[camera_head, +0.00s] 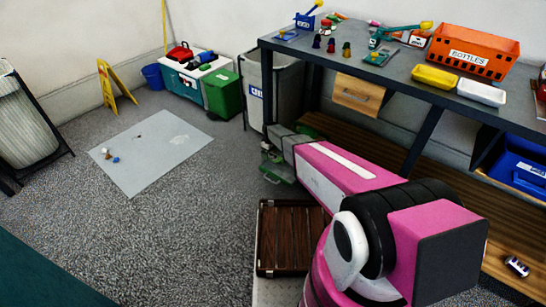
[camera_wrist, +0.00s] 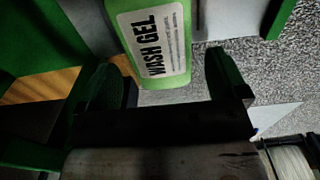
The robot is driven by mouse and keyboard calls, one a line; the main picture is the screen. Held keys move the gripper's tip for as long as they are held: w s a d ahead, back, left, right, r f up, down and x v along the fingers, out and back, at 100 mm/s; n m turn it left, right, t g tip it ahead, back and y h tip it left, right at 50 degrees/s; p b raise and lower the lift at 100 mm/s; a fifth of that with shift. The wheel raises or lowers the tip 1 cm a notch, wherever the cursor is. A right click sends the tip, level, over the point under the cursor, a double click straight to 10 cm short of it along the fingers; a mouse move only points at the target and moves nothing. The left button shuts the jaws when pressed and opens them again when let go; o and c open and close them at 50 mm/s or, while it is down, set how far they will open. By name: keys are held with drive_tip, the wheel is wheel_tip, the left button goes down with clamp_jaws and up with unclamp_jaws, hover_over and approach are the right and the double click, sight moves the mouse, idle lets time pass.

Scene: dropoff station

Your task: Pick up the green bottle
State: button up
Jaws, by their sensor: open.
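In the wrist view, a green bottle (camera_wrist: 184,78) with a white "WASH GEL" label shows at the top centre, cut off by the picture edge. My gripper (camera_wrist: 162,62) is open, with one dark green finger on each side of the bottle. Gaps show between the bottle and both fingers; how deep it lies between them I cannot tell. In the head view, my gripper (camera_head: 276,168) is low beside the table's left end, partly behind my pink arm. I cannot make out the bottle for sure there.
A grey table (camera_head: 402,77) holds an orange "BOTTLES" crate (camera_head: 492,58), yellow and white trays and small toys. A bin (camera_head: 284,90) stands at its left end. A brown slatted crate (camera_head: 290,245) is below my arm. Open carpet and a grey mat (camera_head: 150,160) lie left.

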drive_tip(key=shift+f, duration=0.6)
drive_tip(key=c, duration=0.8)
drive_tip(key=shift+r, duration=0.1)
drive_tip(key=shift+c, duration=0.2)
